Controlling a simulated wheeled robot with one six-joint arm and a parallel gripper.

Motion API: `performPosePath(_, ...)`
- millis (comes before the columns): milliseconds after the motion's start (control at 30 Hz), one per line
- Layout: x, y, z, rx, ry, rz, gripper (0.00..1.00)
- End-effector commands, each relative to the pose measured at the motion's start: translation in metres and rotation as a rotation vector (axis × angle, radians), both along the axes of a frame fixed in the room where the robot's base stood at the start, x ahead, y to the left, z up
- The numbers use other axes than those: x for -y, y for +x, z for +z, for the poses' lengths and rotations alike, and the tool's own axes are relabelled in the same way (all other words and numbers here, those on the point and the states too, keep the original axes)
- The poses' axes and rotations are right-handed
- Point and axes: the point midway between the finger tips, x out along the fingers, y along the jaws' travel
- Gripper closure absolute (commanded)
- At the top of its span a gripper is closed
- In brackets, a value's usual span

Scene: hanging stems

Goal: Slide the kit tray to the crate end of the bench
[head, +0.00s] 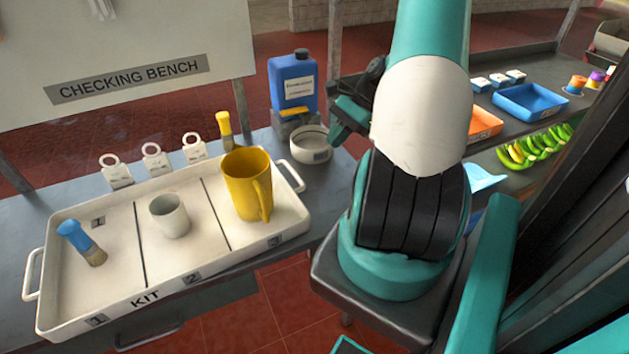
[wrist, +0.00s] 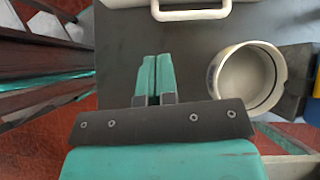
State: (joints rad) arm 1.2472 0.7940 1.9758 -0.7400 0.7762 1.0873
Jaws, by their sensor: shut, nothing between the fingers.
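The white kit tray (head: 112,282) lies on the bench at the left of the head view, with three numbered compartments. A blue-handled brush (head: 76,238) is in compartment 1, a pale grey cup (head: 170,216) in 2 and a yellow mug (head: 246,185) in 3. The tray's right-end handle (wrist: 190,14) shows at the top of the wrist view. My gripper (wrist: 155,62) is shut and empty over bare bench, apart from that handle. In the head view my gripper (head: 346,118) is partly hidden by my arm. I cannot make out a crate for certain.
A round white bowl (head: 311,147) stands right of the tray, beside my gripper in the wrist view (wrist: 246,82). A blue jug (head: 293,82), a yellow-handled brush (head: 225,130) and white tags (head: 155,158) stand behind the tray. Shelves with trays are at right.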

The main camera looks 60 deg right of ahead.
Motion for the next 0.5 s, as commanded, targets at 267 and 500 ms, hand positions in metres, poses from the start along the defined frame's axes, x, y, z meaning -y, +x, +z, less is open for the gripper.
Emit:
performPosePath(267,0.029,-0.039,-0.035,-0.056,0.102,-0.222,1.0)
performPosePath(500,0.006,-0.023,-0.059,-0.059,0.106,-0.218,1.0)
